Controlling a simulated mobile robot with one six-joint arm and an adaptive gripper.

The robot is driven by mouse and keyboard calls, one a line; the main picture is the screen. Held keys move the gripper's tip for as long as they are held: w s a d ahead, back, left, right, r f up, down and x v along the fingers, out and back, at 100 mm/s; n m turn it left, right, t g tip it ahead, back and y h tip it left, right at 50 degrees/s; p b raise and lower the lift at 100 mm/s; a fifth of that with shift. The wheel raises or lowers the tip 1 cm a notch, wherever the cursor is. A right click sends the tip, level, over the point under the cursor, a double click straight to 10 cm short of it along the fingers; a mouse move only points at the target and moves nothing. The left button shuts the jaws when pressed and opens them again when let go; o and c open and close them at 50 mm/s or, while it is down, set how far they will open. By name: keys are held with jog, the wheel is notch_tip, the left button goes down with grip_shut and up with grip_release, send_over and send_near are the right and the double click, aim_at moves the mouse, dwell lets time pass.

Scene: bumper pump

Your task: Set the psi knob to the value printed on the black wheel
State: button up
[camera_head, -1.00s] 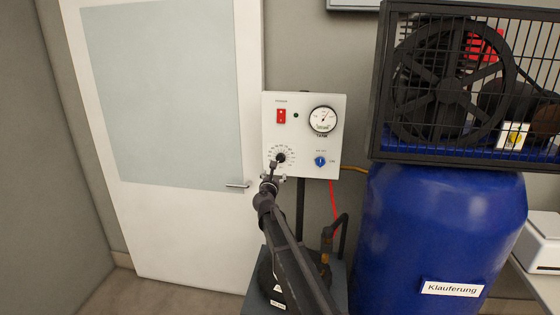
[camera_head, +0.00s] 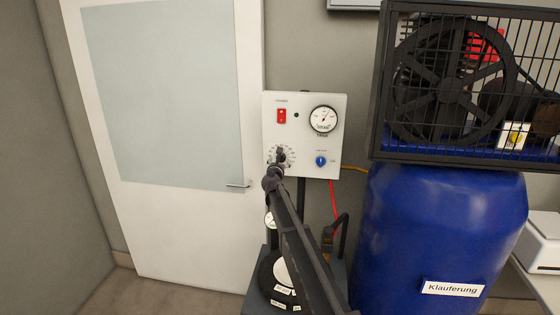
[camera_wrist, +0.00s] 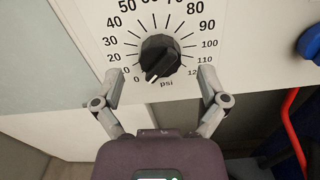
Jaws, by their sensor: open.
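The black psi knob (camera_wrist: 160,58) sits on the white panel (camera_wrist: 240,30) inside a printed scale running from 0 up past 110. Its light pointer mark faces lower left, near the 0 end. My gripper (camera_wrist: 160,74) is open in the wrist view, with one fingertip left and one right of the knob, apart from it. In the head view my gripper (camera_head: 279,160) covers most of the knob. The black wheel (camera_head: 268,280) is low behind my arm, with small white labels on it; their print is too small to read.
The panel also bears a red switch (camera_head: 281,116), a round gauge (camera_head: 323,119) and a blue knob (camera_head: 321,161). A blue tank (camera_head: 440,230) with a caged compressor wheel (camera_head: 441,95) stands to the right. A white door (camera_head: 170,215) is to the left.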

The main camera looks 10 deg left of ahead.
jog(key=shift+w, duration=0.9)
jog(key=c, duration=1.1)
